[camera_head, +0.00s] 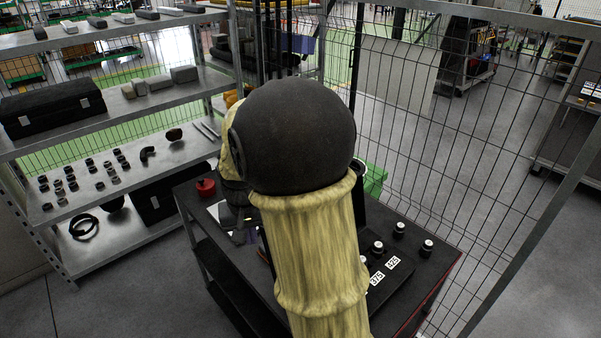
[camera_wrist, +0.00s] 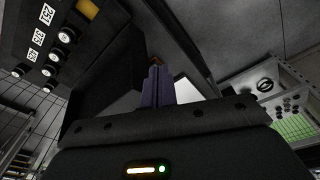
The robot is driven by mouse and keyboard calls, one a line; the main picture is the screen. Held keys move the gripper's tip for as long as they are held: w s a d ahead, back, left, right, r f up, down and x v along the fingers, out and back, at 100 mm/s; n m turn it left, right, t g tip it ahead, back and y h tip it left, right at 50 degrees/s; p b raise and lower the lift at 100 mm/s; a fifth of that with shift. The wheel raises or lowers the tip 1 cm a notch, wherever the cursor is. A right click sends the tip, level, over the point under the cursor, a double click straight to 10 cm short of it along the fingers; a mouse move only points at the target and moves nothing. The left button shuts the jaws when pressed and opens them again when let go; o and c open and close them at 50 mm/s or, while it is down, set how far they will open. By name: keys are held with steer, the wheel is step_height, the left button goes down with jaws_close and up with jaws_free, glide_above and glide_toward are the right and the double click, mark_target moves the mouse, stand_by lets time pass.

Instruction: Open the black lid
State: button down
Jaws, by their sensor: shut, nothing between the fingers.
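A black case with white number labels (camera_head: 385,272) lies on the dark cart, largely hidden behind my arm in the head view. A dark upright edge (camera_head: 358,203) at its back looks like part of the black lid; I cannot tell how far open it stands. In the wrist view a dark flat panel (camera_wrist: 118,62), probably this lid, lies just beyond my gripper (camera_wrist: 157,72). The gripper's two fingers are together, with nothing between them. I cannot tell whether they touch the panel.
Several black-and-white knobs (camera_head: 399,229) stand on the cart's right side. A red object (camera_head: 206,187) sits at its left corner. A green bin (camera_head: 375,178) is behind. A wire fence (camera_head: 455,150) closes off the right; metal shelves (camera_head: 150,178) with parts stand left.

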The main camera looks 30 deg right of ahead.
steer(key=w+d+r+m+g+h+p, duration=0.2)
steer(key=w+d+r+m+g, duration=0.1)
steer(key=w+d+r+m, duration=0.2)
steer(key=w+d+r+m+g+h+p, duration=0.2)
steer(key=w+d+r+m, duration=0.3)
steer(key=w+d+m, duration=0.3)
steer(key=shift+w+d+m+g+h, duration=0.6)
steer(key=shift+w+d, duration=0.5)
steer(key=shift+w, duration=1.3)
steer(key=s+d+f+p, duration=0.2)
steer(key=s+d+f, duration=0.3)
steer(key=s+f, duration=0.2)
steer(key=shift+s+f, duration=0.25)
steer(key=shift+s, duration=0.3)
